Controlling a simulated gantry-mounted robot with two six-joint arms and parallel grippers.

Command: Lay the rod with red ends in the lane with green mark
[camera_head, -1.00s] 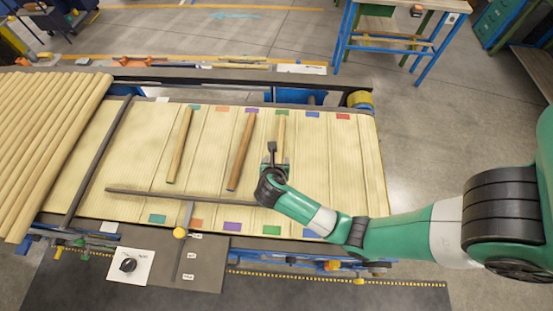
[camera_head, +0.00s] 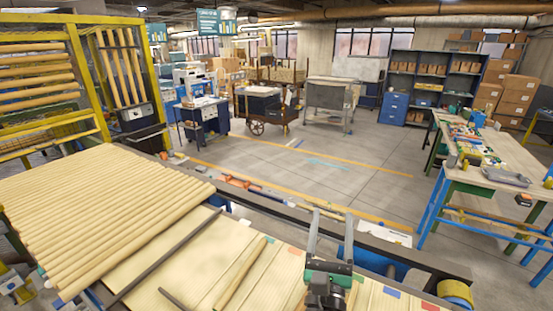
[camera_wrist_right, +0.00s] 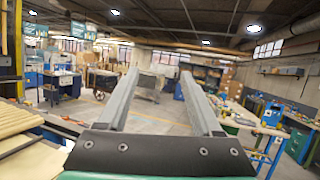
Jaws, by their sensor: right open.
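My right gripper (camera_head: 330,222) is over the belt's far side. Its two grey fingers stand apart and point up and away, with nothing between them. They show in the right wrist view too (camera_wrist_right: 155,92). Part of a rod (camera_head: 353,291) shows just right of the gripper. My left gripper is not in view.
Teal (camera_head: 270,240), orange (camera_head: 295,251), blue (camera_head: 391,292) and red (camera_head: 429,306) marks line the belt's far edge. A dark bar (camera_head: 165,254) crosses the belt. Stacked rods (camera_head: 110,215) fill the left. A workbench (camera_head: 500,150) stands right, beyond open floor.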

